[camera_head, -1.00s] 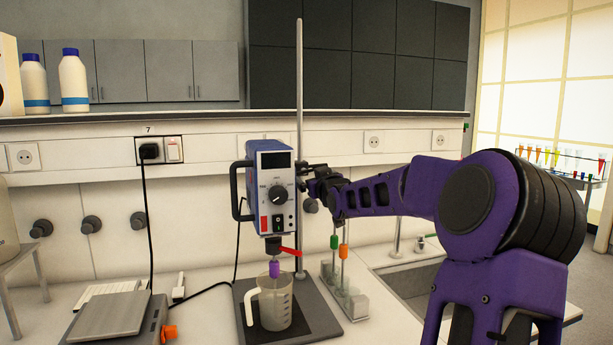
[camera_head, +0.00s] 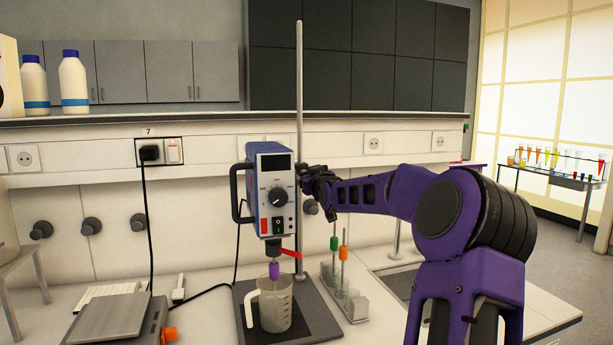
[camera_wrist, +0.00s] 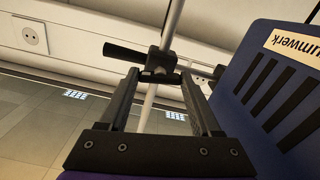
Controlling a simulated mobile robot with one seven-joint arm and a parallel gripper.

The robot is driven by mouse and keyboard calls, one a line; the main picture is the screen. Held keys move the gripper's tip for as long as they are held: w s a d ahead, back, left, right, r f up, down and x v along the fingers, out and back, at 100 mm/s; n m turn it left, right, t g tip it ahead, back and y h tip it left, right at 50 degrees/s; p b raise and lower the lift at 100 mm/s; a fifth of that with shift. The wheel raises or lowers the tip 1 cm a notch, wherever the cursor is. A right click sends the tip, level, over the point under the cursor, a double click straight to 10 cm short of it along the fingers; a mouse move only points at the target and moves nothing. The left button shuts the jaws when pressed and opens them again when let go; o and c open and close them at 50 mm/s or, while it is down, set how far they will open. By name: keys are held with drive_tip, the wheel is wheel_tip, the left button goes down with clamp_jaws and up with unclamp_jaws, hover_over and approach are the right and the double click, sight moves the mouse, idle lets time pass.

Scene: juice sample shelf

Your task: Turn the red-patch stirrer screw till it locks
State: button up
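The blue-and-white stirrer (camera_head: 272,190) hangs on an upright metal rod (camera_head: 299,100), its front dial facing the head camera. A red patch (camera_head: 264,225) shows low on its front. A black clamp (camera_wrist: 160,66) joins the stirrer to the rod in the wrist view, with a dark screw bar (camera_wrist: 158,77) on its near side. My gripper (camera_head: 312,188) is behind the stirrer's right side. In the wrist view my gripper (camera_wrist: 161,76) has its fingers spread on either side of the screw bar. I cannot tell whether they touch it.
A clear beaker (camera_head: 275,310) stands on the stand's base (camera_head: 318,318) under the purple-tipped shaft (camera_head: 274,271). A red lever (camera_head: 291,253) sticks out below the stirrer. A rack with green and orange stirrers (camera_head: 352,303) is to the right.

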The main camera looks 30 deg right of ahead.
drive_tip(key=c, duration=0.6)
drive_tip(key=shift+m+b, duration=0.3)
drive_tip(key=shift+m, duration=0.9)
drive_tip(key=o, duration=1.4)
drive_tip(key=shift+s, duration=0.15)
drive_tip(key=p+v, duration=0.3)
drive_tip(key=v, duration=1.4)
drive_tip(key=shift+s, duration=0.1)
